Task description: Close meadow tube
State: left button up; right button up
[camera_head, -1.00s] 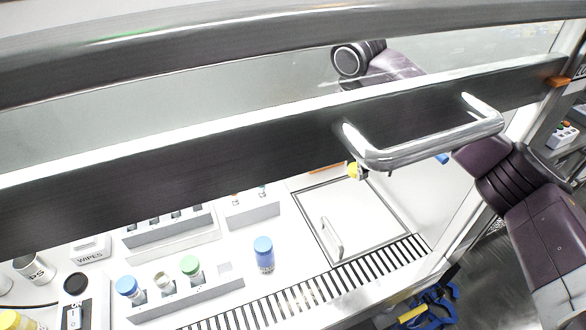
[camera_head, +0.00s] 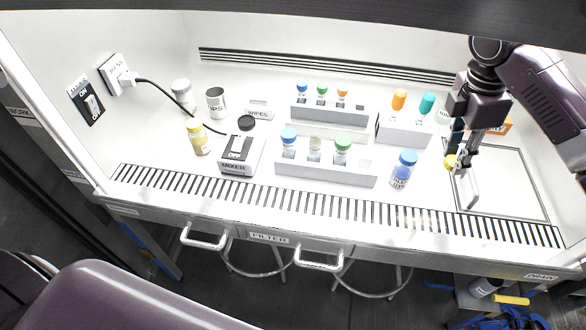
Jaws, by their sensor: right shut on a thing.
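A tube with no coloured cap (camera_head: 315,146) stands in the front rack (camera_head: 325,174), between a blue-capped tube (camera_head: 288,142) and a green-capped tube (camera_head: 342,147). I cannot read a meadow label on any of them. My right gripper (camera_head: 460,151) points down at the right of the cabinet, well right of that rack. It is shut on a small yellow cap (camera_head: 450,162), held in front of the metal handle of a square panel. The fingers are partly hidden and small. My left gripper is not in view; only a purple part of my body shows at lower left.
A blue-capped bottle (camera_head: 404,168) stands between the front rack and my right gripper. Behind are a rack of small tubes (camera_head: 330,116) and one with orange and teal tubes (camera_head: 404,132). A mixer (camera_head: 240,156) and yellow bottle (camera_head: 198,137) stand left. A slotted grille (camera_head: 330,207) runs along the front.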

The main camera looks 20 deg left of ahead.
aim_at(315, 138)
jog(key=k+l+z, duration=0.25)
jog(key=l+z, duration=0.15)
jog(key=l, duration=0.6)
jog(key=k+l+u, duration=0.1)
jog(key=l+u, duration=0.15)
